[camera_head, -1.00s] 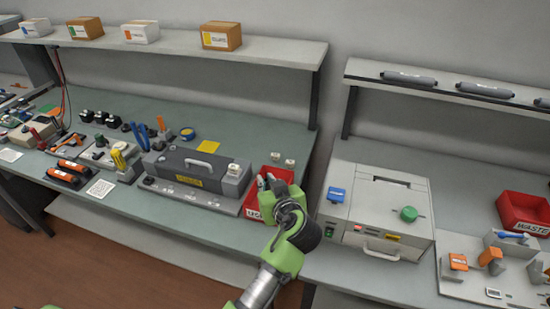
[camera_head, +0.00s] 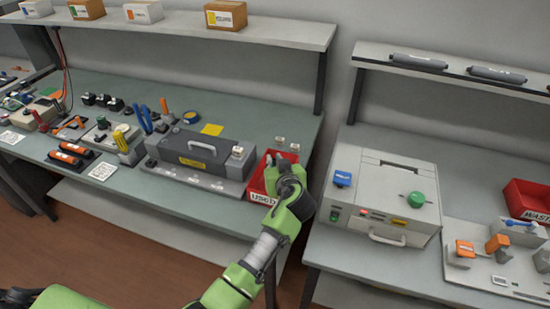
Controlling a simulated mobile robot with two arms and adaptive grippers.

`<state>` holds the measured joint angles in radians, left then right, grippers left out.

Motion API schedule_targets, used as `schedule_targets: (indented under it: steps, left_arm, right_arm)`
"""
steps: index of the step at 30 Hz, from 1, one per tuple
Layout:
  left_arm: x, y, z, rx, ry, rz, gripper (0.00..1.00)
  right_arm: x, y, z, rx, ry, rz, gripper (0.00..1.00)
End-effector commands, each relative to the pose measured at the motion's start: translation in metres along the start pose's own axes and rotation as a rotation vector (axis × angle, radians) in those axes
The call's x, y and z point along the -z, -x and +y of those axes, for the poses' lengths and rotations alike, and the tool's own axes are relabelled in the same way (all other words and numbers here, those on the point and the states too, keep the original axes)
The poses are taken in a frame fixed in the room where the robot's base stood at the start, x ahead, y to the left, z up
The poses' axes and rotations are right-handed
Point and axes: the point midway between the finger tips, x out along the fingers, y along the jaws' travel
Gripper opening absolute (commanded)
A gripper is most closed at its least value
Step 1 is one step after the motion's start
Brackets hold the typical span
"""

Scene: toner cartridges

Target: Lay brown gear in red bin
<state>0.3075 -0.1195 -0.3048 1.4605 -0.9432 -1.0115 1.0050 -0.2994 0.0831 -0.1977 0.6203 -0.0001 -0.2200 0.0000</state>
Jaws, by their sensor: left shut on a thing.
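The hand also covers part of the bin's inside. A second red bin marked "WASTE" (camera_head: 523,199) stands on the right bench. My right gripper is not in view.
The dark grey case (camera_head: 200,158) stands close left of the USED bin. A pale machine with a green knob (camera_head: 385,195) stands on the right bench. Two small pale pieces (camera_head: 286,144) lie behind the bin. Shelves (camera_head: 270,31) run above the benches.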

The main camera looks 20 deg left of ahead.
Motion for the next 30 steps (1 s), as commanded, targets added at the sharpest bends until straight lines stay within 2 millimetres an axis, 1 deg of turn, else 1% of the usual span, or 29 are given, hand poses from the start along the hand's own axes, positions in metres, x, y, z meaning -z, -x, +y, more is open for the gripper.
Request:
schedule_targets:
  steps: [1, 4, 14, 15, 16, 17, 25, 30]
  left_arm:
    - [-0.0073, -0.0032, 0.0000, 0.000, -0.001, 0.000, 0.00]
    - [-0.0122, -0.0051, 0.0000, 0.000, 0.000, 0.000, 0.00]
    - [-0.0133, -0.0055, 0.0002, 0.000, 0.001, 0.001, 0.00]
    - [-0.0133, -0.0055, 0.0001, 0.000, 0.001, 0.001, 0.20]
    - [-0.0133, -0.0055, 0.0002, 0.000, 0.001, 0.001, 0.28]
    - [-0.0133, -0.0055, 0.0001, 0.000, 0.001, 0.001, 0.32]
    - [-0.0135, -0.0055, 0.0001, 0.000, 0.001, 0.000, 0.32]
    - [-0.0135, -0.0055, 0.0001, 0.000, 0.001, 0.000, 0.32]
  right_arm:
    - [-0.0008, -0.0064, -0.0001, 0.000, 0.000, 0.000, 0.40]
    - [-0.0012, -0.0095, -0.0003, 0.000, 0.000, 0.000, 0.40]
    - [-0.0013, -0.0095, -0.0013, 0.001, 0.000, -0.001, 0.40]
    - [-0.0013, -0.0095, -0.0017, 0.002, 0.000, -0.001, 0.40]
    - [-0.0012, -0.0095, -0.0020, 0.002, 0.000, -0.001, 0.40]
    - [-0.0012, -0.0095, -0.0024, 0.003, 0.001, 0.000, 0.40]
    - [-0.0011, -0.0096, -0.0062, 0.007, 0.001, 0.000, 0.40]
    - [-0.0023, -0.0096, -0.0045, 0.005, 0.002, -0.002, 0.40]
